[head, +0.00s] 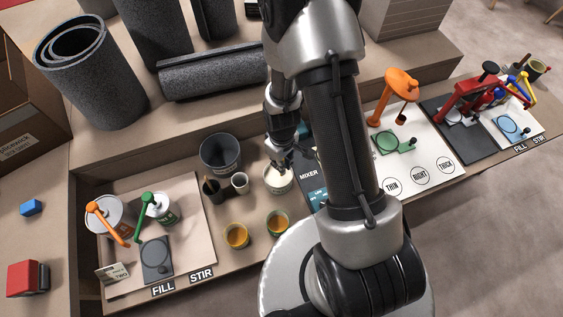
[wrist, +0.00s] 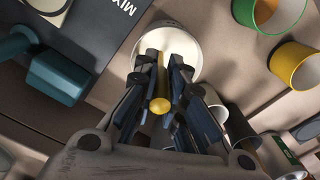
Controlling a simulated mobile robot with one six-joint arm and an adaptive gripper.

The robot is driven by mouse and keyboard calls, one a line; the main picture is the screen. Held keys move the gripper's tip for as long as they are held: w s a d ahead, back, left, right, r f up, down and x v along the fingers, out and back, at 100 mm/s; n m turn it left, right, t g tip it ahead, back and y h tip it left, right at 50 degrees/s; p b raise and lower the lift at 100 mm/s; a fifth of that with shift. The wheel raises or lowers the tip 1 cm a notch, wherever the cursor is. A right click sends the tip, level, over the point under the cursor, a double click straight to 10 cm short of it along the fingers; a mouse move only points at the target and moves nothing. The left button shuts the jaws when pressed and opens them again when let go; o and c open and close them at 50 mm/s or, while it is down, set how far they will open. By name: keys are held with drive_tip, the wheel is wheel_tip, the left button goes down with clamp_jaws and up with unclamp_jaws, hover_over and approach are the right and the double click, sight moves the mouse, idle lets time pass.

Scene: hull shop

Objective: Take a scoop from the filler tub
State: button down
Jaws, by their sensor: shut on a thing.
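A round tub with pale cream contents (head: 279,188), which looks like the filler tub, stands on the bench left of the mixer. It also shows in the wrist view (wrist: 188,32), behind my fingertips. My gripper (head: 284,158) is right over this tub, pointing down. In the wrist view my gripper (wrist: 162,88) is shut on a thin tool with a yellow rounded end (wrist: 160,106), probably the scoop's handle. The tool's far end is hidden by the fingers, so I cannot tell whether it touches the filler.
A grey bucket (head: 220,150), a small white cup (head: 240,183) and a dark cup (head: 212,191) stand close left. The mixer (head: 309,175) is close right. Orange and green dispensers (head: 106,212) (head: 160,208) stand further left.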

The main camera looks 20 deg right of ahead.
drive_tip(key=shift+r+p, duration=3.8)
drive_tip(key=shift+r, duration=1.4)
